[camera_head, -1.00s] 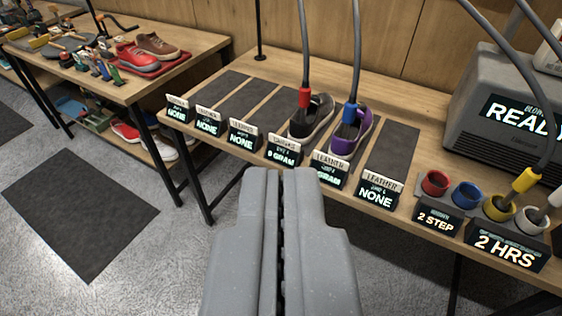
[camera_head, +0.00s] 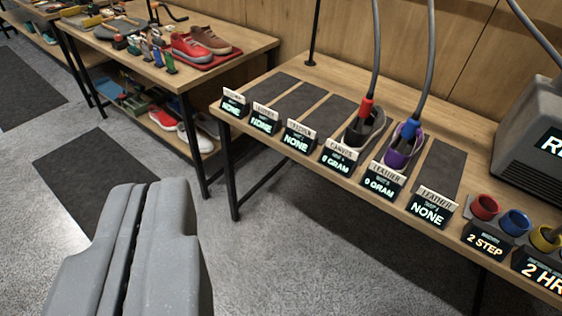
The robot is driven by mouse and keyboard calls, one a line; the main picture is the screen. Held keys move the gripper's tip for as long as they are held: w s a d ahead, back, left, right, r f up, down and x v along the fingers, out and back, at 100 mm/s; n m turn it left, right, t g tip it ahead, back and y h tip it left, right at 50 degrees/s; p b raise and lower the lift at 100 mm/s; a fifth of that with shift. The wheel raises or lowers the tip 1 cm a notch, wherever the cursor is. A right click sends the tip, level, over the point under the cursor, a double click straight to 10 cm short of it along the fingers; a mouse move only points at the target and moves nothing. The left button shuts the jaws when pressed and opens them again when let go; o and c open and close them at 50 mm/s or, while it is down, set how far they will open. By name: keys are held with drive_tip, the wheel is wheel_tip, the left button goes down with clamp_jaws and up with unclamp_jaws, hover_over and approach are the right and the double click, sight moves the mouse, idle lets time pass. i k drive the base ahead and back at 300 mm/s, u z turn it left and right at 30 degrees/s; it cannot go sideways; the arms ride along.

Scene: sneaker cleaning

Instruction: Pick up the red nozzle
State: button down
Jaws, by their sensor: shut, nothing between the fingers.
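The red nozzle (camera_head: 367,108) is on the end of a grey hose and points down into a dark grey shoe (camera_head: 371,128) on the wooden table. The shoe stands behind a label reading CANVAS and 0 GRAM. My gripper (camera_head: 150,188) is shut and empty at the lower left, in front of the table and well apart from the nozzle. The tip of the nozzle is hidden inside the shoe.
A blue nozzle (camera_head: 410,129) stands in a purple shoe (camera_head: 400,152) just right. Red (camera_head: 485,206) and blue cups sit at the table's right, near a grey machine (camera_head: 530,125). A second table (camera_head: 100,45) holds shoes and tools. Floor lies between.

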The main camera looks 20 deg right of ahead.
sight(364, 110)
drive_tip(key=u, duration=1)
drive_tip(key=k, duration=1.4)
drive_tip(key=z, duration=1.25)
drive_tip(key=i, duration=1)
drive_tip(key=u, duration=0.05)
